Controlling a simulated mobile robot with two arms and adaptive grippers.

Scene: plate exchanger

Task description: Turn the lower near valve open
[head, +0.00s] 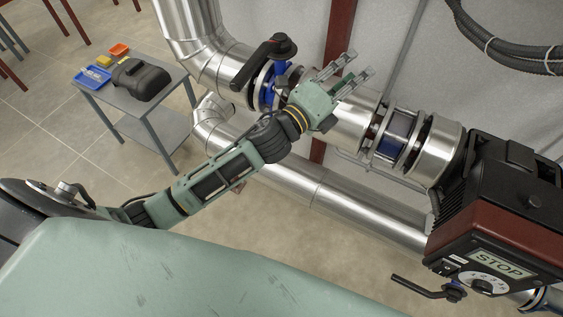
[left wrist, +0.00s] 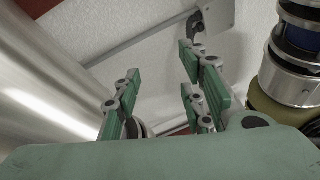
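Two valves with black levers show in the head view. One valve (head: 265,62) with a blue body sits on the upper pipe, left of my left gripper. The other valve (head: 432,288) is low at the bottom right, below the motor unit, with its lever pointing up and left. My left gripper (head: 347,76) is above the upper silver pipe, far from the lower right valve. Its fingers are apart with nothing between them; they also show spread in the left wrist view (left wrist: 160,90). No valve lever shows clearly in the left wrist view. My right gripper is not in view.
A black and dark red motor unit (head: 500,215) with a STOP label fills the right side. A lower silver pipe (head: 340,200) runs beneath the upper one. A grey side table (head: 150,106) with a black case (head: 142,79) and small trays stands at the left.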

